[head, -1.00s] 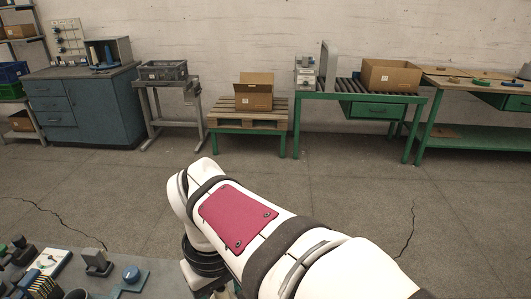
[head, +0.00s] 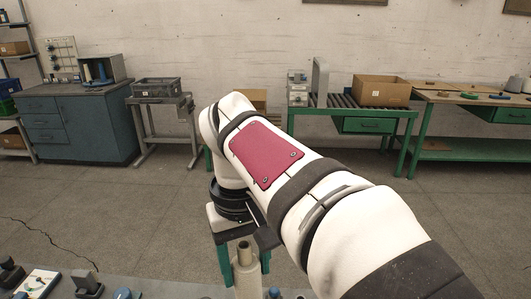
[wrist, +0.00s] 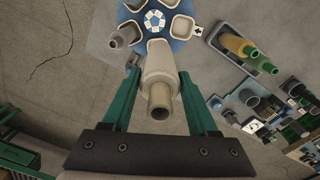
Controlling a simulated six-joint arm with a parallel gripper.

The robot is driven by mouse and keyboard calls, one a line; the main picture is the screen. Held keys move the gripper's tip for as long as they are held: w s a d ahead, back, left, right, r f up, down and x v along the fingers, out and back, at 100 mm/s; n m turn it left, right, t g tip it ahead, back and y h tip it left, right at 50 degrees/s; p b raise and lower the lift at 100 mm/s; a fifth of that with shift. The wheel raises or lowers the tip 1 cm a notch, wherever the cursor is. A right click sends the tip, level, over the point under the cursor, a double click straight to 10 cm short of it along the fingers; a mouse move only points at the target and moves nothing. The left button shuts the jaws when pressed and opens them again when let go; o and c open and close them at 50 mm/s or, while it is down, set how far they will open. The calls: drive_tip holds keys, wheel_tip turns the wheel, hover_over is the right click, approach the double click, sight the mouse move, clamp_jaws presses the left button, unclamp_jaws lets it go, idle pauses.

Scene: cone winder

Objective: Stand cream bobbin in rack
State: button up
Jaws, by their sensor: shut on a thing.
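My gripper (wrist: 160,112) has green fingers and is shut on the cream bobbin (wrist: 160,65). The bobbin is a pale tapered cone with a brown, hollow narrow end. In the head view the bobbin (head: 247,277) hangs upright between the fingers (head: 243,258), its lower end cut off by the frame. In the wrist view the rack (wrist: 178,45), blue and round with white cups around a patterned centre, lies beyond the bobbin's far end. The bobbin hides part of it. A grey bobbin (wrist: 122,38) is at the rack's left cup. I cannot tell the gap between bobbin and rack.
A grey tray (wrist: 213,42) with yellow and green bobbins (wrist: 238,46) lies right of the rack in the wrist view. Fixtures and small parts (wrist: 262,110) crowd the table further right. In the head view, benches (head: 75,125) stand far back across open floor.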

drive_tip(key=w+d+r+m, duration=0.5)
drive_tip(key=w+d+m, duration=0.1)
drive_tip(key=w+d, duration=0.25)
drive_tip(key=s+a+f+n, duration=0.1)
drive_tip(key=a+f+n, duration=0.3)
drive_tip(key=a, duration=0.9)
drive_tip(key=s+a+f+n, duration=0.1)
drive_tip(key=a+f+n, duration=0.25)
drive_tip(key=a, duration=0.95)
drive_tip(key=s+a+f+n, duration=0.3)
drive_tip(key=s+a+f, duration=0.3)
drive_tip(key=s+a, duration=0.2)
drive_tip(key=s+a+f+n, duration=0.3)
drive_tip(key=s+a+f, duration=0.3)
drive_tip(key=s+a, duration=0.3)
drive_tip(key=shift+a+f, duration=0.25)
drive_tip(key=shift+a, duration=0.15)
drive_tip(key=shift+f, duration=0.2)
